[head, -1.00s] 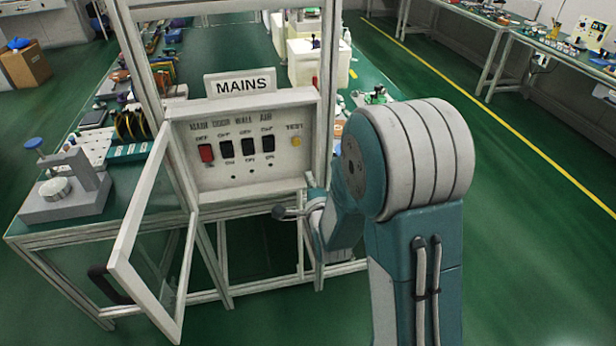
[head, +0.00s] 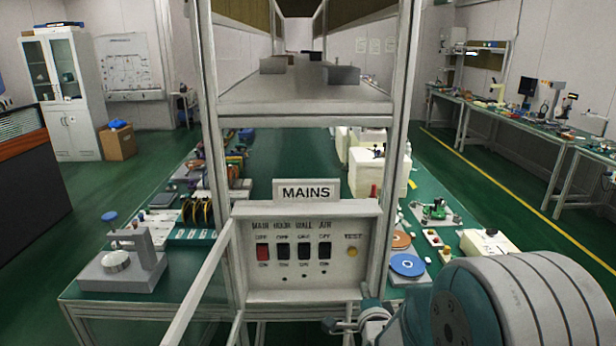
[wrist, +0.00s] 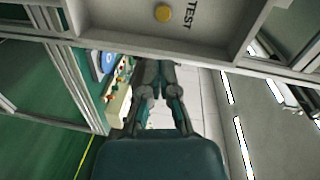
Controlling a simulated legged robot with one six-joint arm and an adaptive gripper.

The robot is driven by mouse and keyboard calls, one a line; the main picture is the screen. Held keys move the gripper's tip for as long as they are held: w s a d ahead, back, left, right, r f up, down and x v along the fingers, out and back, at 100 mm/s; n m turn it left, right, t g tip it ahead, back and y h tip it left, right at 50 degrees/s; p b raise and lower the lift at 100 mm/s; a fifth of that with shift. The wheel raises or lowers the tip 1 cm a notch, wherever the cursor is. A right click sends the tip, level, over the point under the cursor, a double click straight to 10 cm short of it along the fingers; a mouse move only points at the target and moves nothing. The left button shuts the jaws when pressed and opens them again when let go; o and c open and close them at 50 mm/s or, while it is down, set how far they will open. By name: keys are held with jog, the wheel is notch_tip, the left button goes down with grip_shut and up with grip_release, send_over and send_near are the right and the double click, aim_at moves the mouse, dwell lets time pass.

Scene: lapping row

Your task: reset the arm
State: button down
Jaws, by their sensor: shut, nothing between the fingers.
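My gripper (wrist: 157,82) is shut and empty in the wrist view, its fingers close together just short of the lower edge of the panel box. In the head view my gripper (head: 338,325) is at the bottom, in front of the panel's lower right corner, with my arm at the lower right. The MAINS panel (head: 305,282) has one red switch (head: 263,252), several black switches and a yellow TEST button (head: 351,252). The TEST button also shows in the wrist view (wrist: 163,13). The panel's framed door (head: 200,295) hangs open on the left.
The panel is fixed to a metal frame on a green-topped bench. A grey fixture with a blue knob (head: 118,262) stands at the bench's left. Blue discs (head: 408,265) and small parts lie to the right. Other benches (head: 560,145) line the right wall, with open floor between.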

jog(key=s+r+n+g, duration=0.3)
jog(key=s+n, duration=0.2)
jog(key=s, duration=0.4)
jog(key=s+r+n+g, duration=0.3)
jog(key=s+n+g, duration=0.1)
jog(key=s, duration=0.6)
jog(key=s+r+n+g, duration=0.3)
jog(key=s+n, duration=0.4)
jog(key=s, duration=0.3)
jog(key=shift+d+r+g, duration=0.25)
jog(key=shift+g, duration=0.25)
dwell(3.8)
